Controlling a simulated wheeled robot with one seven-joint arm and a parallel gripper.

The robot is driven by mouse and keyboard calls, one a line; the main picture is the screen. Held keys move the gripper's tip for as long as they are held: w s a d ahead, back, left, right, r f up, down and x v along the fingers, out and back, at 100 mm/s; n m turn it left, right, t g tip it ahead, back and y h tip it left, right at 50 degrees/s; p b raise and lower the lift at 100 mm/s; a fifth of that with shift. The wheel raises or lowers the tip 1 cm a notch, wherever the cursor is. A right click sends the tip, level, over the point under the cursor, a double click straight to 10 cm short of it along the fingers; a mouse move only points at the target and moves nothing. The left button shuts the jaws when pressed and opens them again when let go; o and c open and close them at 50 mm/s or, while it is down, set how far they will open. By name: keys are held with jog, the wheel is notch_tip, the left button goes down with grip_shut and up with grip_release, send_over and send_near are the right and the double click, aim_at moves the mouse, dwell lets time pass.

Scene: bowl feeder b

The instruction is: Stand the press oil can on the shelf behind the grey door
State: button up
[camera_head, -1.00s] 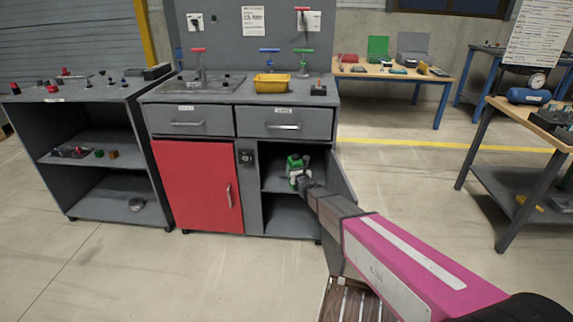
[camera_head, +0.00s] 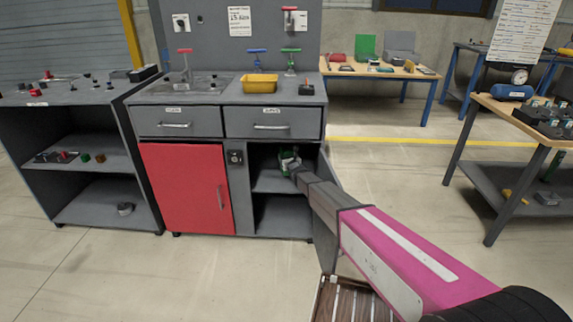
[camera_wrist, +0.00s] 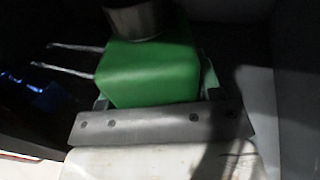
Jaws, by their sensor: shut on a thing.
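The press oil can, a green can (camera_wrist: 150,70) with a grey metal top, fills the middle of the wrist view. My gripper (camera_head: 288,163) reaches into the open right-hand compartment of the grey cabinet (camera_head: 238,200) and is shut on the can. In the head view only a little of the green shows at the gripper, above the inner shelf (camera_head: 272,182). I cannot tell whether the can touches the shelf. The grey door (camera_head: 325,240) stands open at the right of the compartment, partly hidden by my arm.
A red door (camera_head: 185,188) beside the compartment is shut. Two shut drawers sit above, and a yellow bin (camera_head: 259,84) stands on the cabinet top. An open shelf unit (camera_head: 70,190) stands at the left. Part of a slatted wooden thing (camera_head: 350,300) shows below my arm.

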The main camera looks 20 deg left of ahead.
jog(key=shift+w+f, duration=0.15)
jog(key=shift+f, duration=1.8)
jog(key=shift+f, duration=0.15)
jog(key=o, duration=1.3)
jog(key=shift+r, duration=0.2)
jog(key=v, duration=1.2)
jog(key=shift+a, duration=0.1)
